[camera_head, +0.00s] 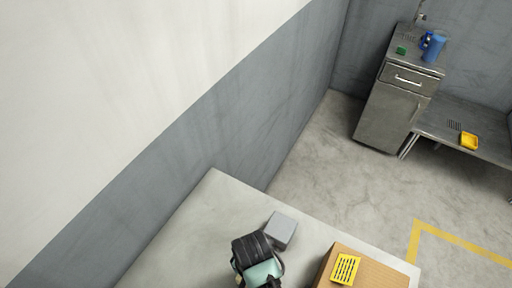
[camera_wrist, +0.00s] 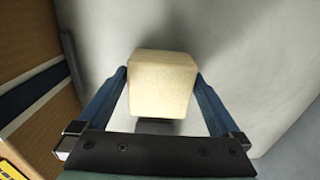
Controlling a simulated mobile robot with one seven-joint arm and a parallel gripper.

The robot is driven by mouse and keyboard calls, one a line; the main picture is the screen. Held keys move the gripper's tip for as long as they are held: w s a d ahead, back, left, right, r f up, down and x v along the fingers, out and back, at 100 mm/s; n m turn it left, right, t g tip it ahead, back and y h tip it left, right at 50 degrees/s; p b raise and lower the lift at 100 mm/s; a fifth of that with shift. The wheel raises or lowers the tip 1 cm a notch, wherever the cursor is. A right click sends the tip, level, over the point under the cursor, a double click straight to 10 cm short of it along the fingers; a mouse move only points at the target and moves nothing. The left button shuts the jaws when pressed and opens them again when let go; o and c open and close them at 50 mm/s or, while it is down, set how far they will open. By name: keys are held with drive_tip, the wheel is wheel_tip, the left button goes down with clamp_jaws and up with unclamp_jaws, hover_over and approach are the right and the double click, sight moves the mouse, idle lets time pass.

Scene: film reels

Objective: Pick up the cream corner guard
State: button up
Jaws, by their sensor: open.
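The cream corner guard (camera_wrist: 162,85) shows in the wrist view as a pale, block-like piece with rounded edges. It sits between the two blue fingers of my gripper (camera_wrist: 161,76), which is open around it. The fingertips are close to its left and right sides; I cannot tell whether they touch. In the head view my arm's end (camera_head: 258,262) is over the pale table, and I cannot make out the guard there.
A cardboard box (camera_head: 377,272) with a yellow grid piece (camera_head: 345,269) on top stands to the right of my arm. A grey block (camera_head: 280,231) lies just behind it. The wall borders the table's left side. A metal cabinet (camera_head: 388,117) and bench (camera_head: 482,146) stand far off.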

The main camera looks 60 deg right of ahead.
drive_tip(key=shift+f, duration=0.85)
drive_tip(key=shift+c, duration=0.3)
drive_tip(key=c, duration=0.9)
drive_tip(key=shift+c, duration=0.2)
drive_tip(key=shift+r, duration=0.15)
